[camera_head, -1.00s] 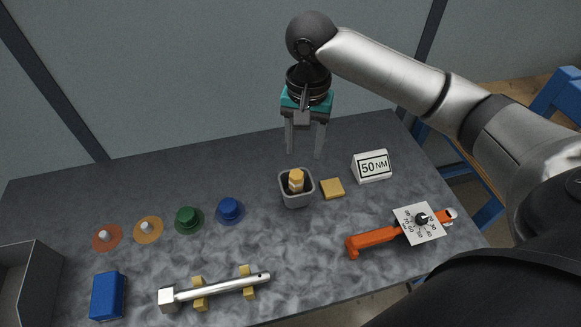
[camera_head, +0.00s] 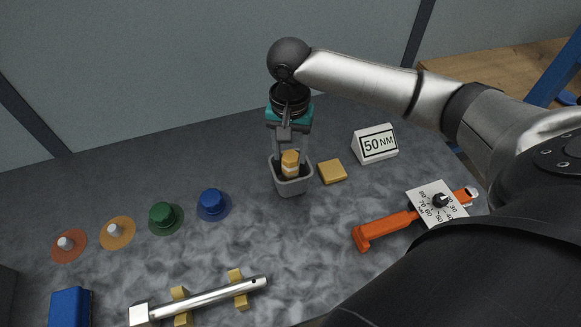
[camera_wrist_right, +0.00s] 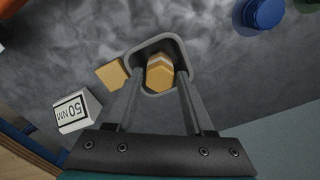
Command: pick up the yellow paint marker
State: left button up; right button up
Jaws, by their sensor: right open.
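The yellow paint marker (camera_head: 290,162) stands in a small grey cup (camera_head: 293,187) toward the back of the table, its top showing above the rim. In the right wrist view the marker (camera_wrist_right: 160,73) sits inside the cup (camera_wrist_right: 139,53), near the ends of the fingers. My right gripper (camera_head: 290,157) is open, with its fingers pointing down at the cup, one on each side of the marker. Whether the fingers touch the marker cannot be told. The marker's lower part is hidden in the cup. My left gripper is not in view.
A yellow block (camera_head: 332,171) lies right beside the cup, with a white "50 NM" sign (camera_head: 375,145) behind it. An orange wrench (camera_head: 385,231) with a dial card lies at right. Blue (camera_head: 213,203) and green (camera_head: 164,216) couplers stand at left.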

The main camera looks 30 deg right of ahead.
aim_at(291, 168)
jog(key=shift+f, duration=0.65)
notch_tip(291, 168, down, 5)
jog(key=shift+w+d+f+b, duration=0.1)
jog(key=shift+d+b, duration=0.05)
jog(key=shift+b, duration=0.9)
grip_shut()
